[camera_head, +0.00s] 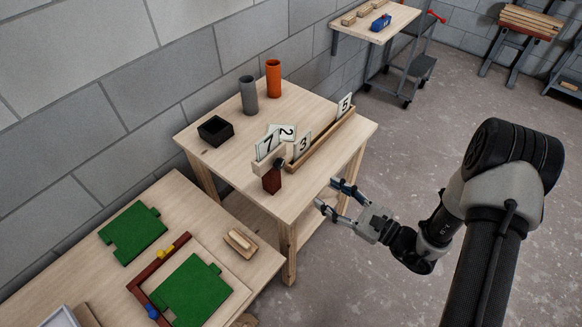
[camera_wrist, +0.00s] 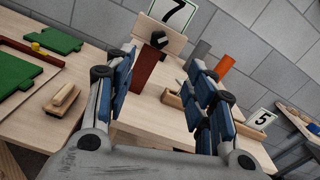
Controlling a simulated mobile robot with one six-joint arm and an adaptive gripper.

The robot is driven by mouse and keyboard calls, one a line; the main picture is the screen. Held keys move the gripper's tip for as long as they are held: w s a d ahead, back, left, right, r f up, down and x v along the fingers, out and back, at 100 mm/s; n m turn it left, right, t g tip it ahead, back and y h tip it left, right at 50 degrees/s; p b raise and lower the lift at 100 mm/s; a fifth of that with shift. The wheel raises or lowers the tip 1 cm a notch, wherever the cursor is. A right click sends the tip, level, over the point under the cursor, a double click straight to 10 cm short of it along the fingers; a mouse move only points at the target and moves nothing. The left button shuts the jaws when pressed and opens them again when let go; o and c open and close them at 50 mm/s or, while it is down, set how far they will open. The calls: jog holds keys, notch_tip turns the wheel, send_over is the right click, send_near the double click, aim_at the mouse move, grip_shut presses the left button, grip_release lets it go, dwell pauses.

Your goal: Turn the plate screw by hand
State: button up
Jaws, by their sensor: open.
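The plate screw shows as a black knob (camera_head: 279,164) on the face of a small pale wooden plate (camera_head: 262,167). The plate sits on a dark red upright block (camera_head: 271,181) near the table's front edge. In the wrist view the knob (camera_wrist: 158,40) is seen nearly head-on, with the plate (camera_wrist: 172,44) around it and the red block (camera_wrist: 145,69) below. My gripper (camera_head: 326,193) is open and empty, to the right of and in front of the block, apart from the knob. In the wrist view its fingers (camera_wrist: 163,66) stand either side of the block.
A wooden rack (camera_head: 325,137) with number cards stands behind the knob. A grey cup (camera_head: 249,96), an orange cup (camera_head: 274,79) and a black box (camera_head: 215,131) stand farther back. A wooden brush-like block (camera_head: 240,242) and green plates (camera_head: 190,291) lie on the lower-left table.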

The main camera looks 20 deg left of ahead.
aim_at(281, 165)
jog(key=b+x, duration=0.2)
jog(key=x, duration=1.3)
jog(key=shift+c, duration=0.2)
jog(key=c, duration=1)
